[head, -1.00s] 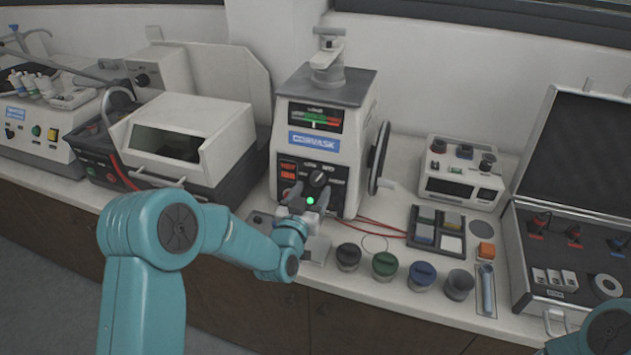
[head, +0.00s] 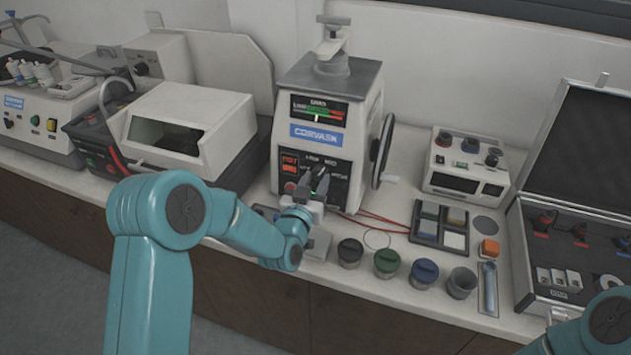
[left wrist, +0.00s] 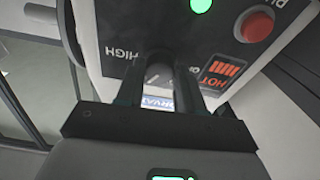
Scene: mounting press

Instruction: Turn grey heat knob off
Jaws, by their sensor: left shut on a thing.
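The mounting press (head: 320,115) stands at the back middle of the bench, with a dark control panel low on its front. My left gripper (head: 315,186) is at this panel and shut on the grey heat knob, which the fingers mostly hide in the head view. In the left wrist view the knob (left wrist: 158,76) shows between the two fingers (left wrist: 157,85). The panel appears upside down there, with HIGH on the left and a red HOT sign (left wrist: 220,73) on the right. The knob's exact pointing is hard to read. My right gripper is out of view.
A red button (left wrist: 257,24) and a lit green lamp (left wrist: 201,5) are close to the fingers. The press's handwheel (head: 382,152) is at its right side. Several jars, including a green one (head: 387,263), stand in front. A white boxy machine (head: 175,130) is at left.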

